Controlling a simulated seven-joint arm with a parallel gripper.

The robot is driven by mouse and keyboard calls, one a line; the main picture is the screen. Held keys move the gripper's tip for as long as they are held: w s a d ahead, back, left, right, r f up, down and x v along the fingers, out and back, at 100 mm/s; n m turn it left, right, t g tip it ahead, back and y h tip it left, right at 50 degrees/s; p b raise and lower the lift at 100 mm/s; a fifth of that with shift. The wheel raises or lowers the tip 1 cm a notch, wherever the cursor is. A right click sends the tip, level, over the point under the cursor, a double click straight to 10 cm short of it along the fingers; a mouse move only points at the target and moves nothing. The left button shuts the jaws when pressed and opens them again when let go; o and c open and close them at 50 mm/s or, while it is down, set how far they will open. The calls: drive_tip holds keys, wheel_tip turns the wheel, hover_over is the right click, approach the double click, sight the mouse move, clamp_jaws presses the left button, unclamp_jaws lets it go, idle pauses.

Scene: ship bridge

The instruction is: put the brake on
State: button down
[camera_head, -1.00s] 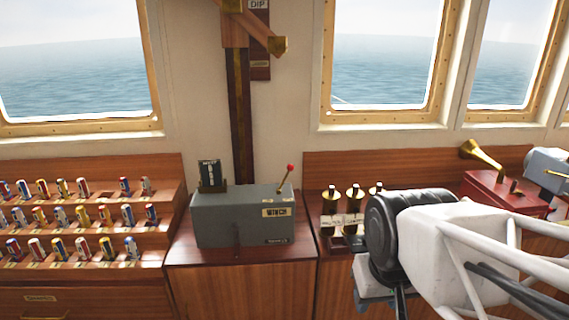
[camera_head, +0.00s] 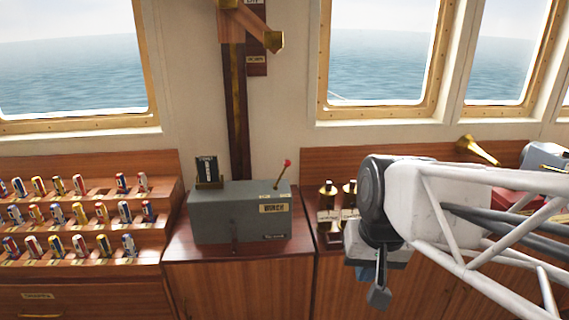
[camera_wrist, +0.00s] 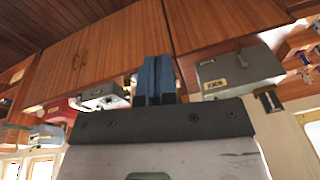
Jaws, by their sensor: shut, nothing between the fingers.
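The grey winch box (camera_head: 240,220) stands on the wooden cabinet left of my arm, with a small label plate on its face. A lever with a red knob (camera_head: 287,163) rises from its top right and leans right. The box also shows upside down at the right of the wrist view (camera_wrist: 262,68). My gripper (camera_head: 366,272) is right of the box and apart from it, in front of the cabinet. Its blue fingers (camera_wrist: 155,72) are together and empty. No label reading "brake" is legible.
Several brass-topped levers (camera_head: 328,200) stand just behind my arm, partly hidden. A red box (camera_head: 510,199) and a brass horn (camera_head: 478,150) are further right. Space in front of the winch box is clear.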

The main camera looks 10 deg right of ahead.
drive_tip(key=w+r+m+g+y, duration=0.1)
drive_tip(key=w+m+y, duration=0.15)
drive_tip(key=w, duration=0.65)
drive_tip(key=w+r+m+y, duration=0.15)
drive_tip(key=w+m, duration=0.25)
drive_tip(key=w, duration=0.5)
drive_tip(key=w+r+m+g+y, duration=0.15)
drive_tip(key=w+m, duration=0.25)
drive_tip(key=w, duration=0.5)
drive_tip(key=w+d+f+m+y, duration=0.2)
drive_tip(key=w+d, duration=0.1)
drive_tip(key=w, duration=0.5)
drive_tip(key=w+d+f+m+t+y, duration=0.1)
drive_tip(key=w+d+f+m+y, duration=0.1)
drive_tip(key=w, duration=0.6)
drive_tip(key=w+d+f+m+t+y, duration=0.1)
drive_tip(key=w+d+f+m+y, duration=0.1)
drive_tip(key=w, duration=0.6)
drive_tip(key=shift+d+m, duration=0.85)
drive_tip(key=shift+d, duration=0.3)
drive_tip(key=shift+a, duration=0.1)
drive_tip(key=a+r+x, duration=0.1)
drive_tip(key=r+x, duration=0.1)
drive_tip(key=x, duration=1)
drive_tip(key=shift+w+a, duration=0.15)
drive_tip(key=shift+a, duration=0.3)
